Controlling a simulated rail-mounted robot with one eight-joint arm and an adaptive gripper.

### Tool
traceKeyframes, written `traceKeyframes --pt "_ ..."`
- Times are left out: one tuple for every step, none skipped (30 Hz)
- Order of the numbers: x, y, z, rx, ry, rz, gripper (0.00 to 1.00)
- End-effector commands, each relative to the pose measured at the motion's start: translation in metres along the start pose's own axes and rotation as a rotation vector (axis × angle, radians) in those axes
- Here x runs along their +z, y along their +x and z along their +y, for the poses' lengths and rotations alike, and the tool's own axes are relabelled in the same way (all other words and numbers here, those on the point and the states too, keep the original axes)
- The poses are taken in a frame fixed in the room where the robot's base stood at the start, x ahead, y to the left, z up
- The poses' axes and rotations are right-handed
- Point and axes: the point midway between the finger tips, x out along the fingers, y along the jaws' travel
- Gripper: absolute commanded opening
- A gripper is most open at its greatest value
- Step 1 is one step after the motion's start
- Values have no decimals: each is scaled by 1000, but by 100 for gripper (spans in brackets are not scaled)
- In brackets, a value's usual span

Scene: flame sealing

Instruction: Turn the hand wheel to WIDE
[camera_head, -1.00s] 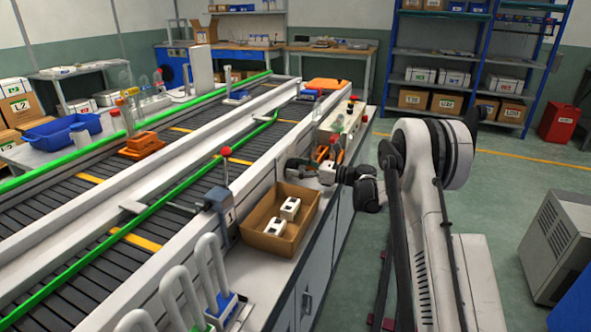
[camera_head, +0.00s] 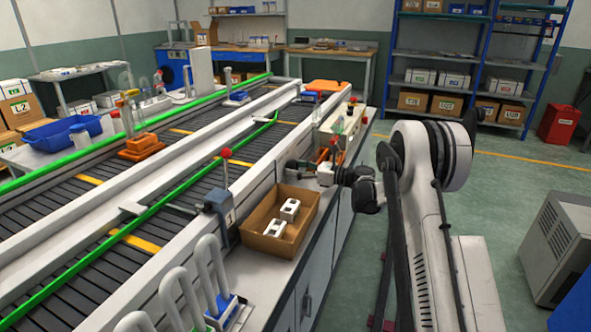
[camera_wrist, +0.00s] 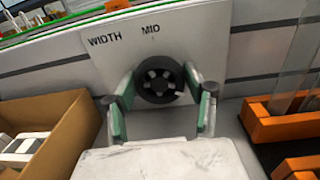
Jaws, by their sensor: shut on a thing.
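The hand wheel (camera_wrist: 160,82) is a dark round wheel with pale marks on its face, mounted on a light panel (camera_wrist: 205,45). The panel carries the words WIDTH and MID above the wheel; the word WIDE is not in view. My gripper (camera_wrist: 160,97) has one green-padded finger on the left of the wheel and one on the right, shut on its rim. In the head view my gripper (camera_head: 296,169) is at the side of the conveyor, and the wheel cannot be made out there.
An open cardboard box (camera_head: 253,240) with white parts stands near my gripper, at the left in the wrist view. An orange rack (camera_wrist: 262,126) stands close on the right. The conveyor (camera_head: 190,165) runs behind. The floor (camera_head: 500,190) at right is partly clear.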

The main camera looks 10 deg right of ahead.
Motion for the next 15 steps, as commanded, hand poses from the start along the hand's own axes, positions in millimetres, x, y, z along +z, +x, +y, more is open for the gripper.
traceKeyframes --pt "0 0 0 1 -15 1 22" --pt "0 0 0 1 -26 2 22" --pt "0 0 0 1 -45 2 22" --pt "0 0 0 1 -60 3 22" --pt "0 0 0 1 -79 4 22" --pt "0 0 0 1 -104 5 22" --pt "0 0 0 1 -125 6 22" --pt "0 0 0 1 -149 7 22" --pt "0 0 0 1 -181 9 22" --pt "0 0 1 1 -207 10 22" --pt "0 0 1 0 -233 11 22" --pt "0 0 1 0 -270 13 22" --pt "0 0 1 0 -298 14 22" --pt "0 0 1 0 -326 16 22" --pt "0 0 1 0 -365 18 22"
